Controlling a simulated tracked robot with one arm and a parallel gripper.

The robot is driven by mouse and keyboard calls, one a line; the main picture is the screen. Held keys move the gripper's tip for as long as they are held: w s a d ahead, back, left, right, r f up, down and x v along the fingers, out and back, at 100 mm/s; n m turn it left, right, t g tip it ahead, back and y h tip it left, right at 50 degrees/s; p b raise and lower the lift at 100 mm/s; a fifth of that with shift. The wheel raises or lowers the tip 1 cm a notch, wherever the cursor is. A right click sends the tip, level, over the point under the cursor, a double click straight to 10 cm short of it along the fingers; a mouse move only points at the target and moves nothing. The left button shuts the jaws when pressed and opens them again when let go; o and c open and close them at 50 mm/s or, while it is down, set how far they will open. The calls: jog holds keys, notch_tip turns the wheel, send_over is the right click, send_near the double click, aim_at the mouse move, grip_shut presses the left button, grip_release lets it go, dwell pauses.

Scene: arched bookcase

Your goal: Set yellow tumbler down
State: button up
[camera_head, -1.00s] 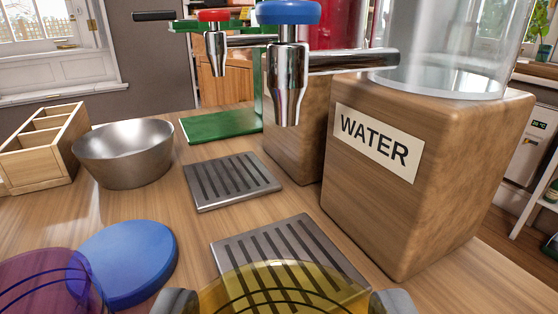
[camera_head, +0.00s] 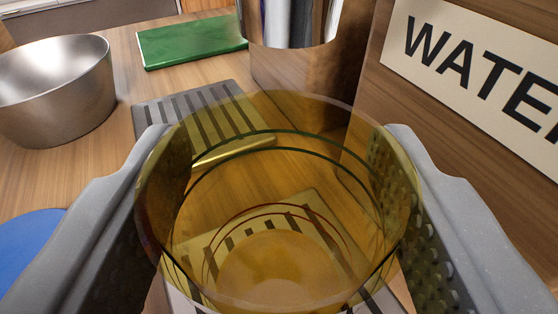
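The yellow tumbler (camera_head: 275,255) is transparent, upright and looks empty. My gripper (camera_head: 280,200) is shut on it, one grey finger against each side. The tumbler is over the near metal drip tray (camera_head: 385,300), whose slots show through its base. Whether its base touches the tray I cannot tell.
The wooden water dispenser block (camera_head: 470,150) stands close on the right. A second drip tray (camera_head: 160,112) lies behind left. A steel bowl (camera_head: 55,95), a blue disc (camera_head: 28,245) and a green board (camera_head: 190,40) are on the left.

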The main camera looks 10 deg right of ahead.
jog(key=shift+f, duration=0.1)
jog(key=o, duration=1.2)
jog(key=shift+s+r, duration=0.2)
jog(key=shift+s, duration=0.05)
jog(key=p+v, duration=0.3)
jog(key=v, duration=0.8)
jog(key=shift+s+a, duration=0.1)
jog(key=shift+s, duration=0.15)
